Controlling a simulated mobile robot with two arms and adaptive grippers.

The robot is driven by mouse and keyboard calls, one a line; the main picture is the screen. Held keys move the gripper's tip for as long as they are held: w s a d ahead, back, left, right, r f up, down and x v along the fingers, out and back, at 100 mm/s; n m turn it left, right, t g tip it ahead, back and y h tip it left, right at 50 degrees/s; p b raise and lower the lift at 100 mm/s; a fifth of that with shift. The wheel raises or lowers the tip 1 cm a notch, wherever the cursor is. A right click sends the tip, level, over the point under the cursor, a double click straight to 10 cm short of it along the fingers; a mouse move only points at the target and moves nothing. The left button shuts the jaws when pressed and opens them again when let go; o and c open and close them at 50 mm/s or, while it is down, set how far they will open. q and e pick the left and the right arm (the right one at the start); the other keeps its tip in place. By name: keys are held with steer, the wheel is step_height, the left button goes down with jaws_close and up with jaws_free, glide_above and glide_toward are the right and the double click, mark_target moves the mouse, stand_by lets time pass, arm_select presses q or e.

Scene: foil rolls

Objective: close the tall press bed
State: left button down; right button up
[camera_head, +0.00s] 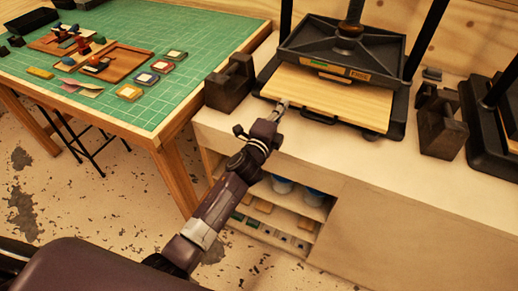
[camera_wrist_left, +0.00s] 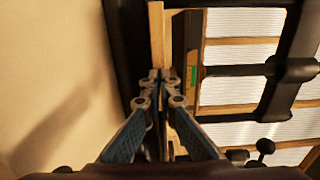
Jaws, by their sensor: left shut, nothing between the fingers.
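The tall press (camera_head: 345,45) stands on the pale counter, with a black plate hanging above its bed. The press bed (camera_head: 335,98) is a light wooden board in a black frame, and its front part sticks out from under the plate. My left gripper (camera_head: 281,105) is shut and empty at the bed's front left corner. In the left wrist view the closed fingertips (camera_wrist_left: 160,78) lie close to the wooden bed edge (camera_wrist_left: 157,35); I cannot tell whether they touch. My right gripper is not in view.
Dark blocks stand left (camera_head: 231,82) and right (camera_head: 440,125) of the press. Another press (camera_head: 490,120) is at the right edge. A green-topped table (camera_head: 180,97) with small blocks and trays is at the left. Shelves lie under the counter (camera_head: 400,160).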

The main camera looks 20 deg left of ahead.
mark_target(289, 94)
arm_select(q)
steer(key=w, duration=0.2)
steer(key=w+b, duration=0.1)
steer(key=w+d+b, duration=0.1)
steer(key=w, duration=0.1)
steer(key=shift+w+f, duration=0.1)
steer(key=shift+w, duration=0.2)
steer(key=shift+a, duration=0.1)
